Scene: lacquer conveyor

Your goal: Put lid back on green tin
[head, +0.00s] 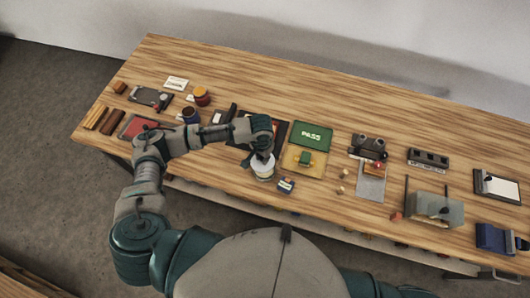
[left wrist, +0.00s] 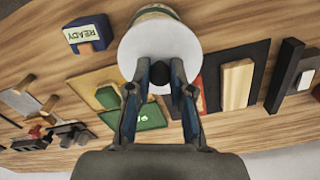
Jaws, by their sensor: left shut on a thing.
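My left gripper (head: 262,150) is over the near middle of the table, pointing down. In the left wrist view its fingers (left wrist: 160,82) are shut on the dark knob of a round white lid (left wrist: 146,48). The lid also shows in the head view (head: 263,160), just under the gripper. A pale round tin (head: 264,175) stands directly below the lid, and a sliver of its banded side (left wrist: 155,10) shows past the lid's edge. The lid hides the tin's top, so I cannot tell whether lid and rim touch. My right gripper is not in view.
A blue READY block (head: 286,185) is close by on the right. A green PASS mat (head: 311,135) and a yellow mat (head: 295,164) with a small green item lie to the right. A dark tray (head: 280,128) lies behind the gripper. Bare wood runs along the back.

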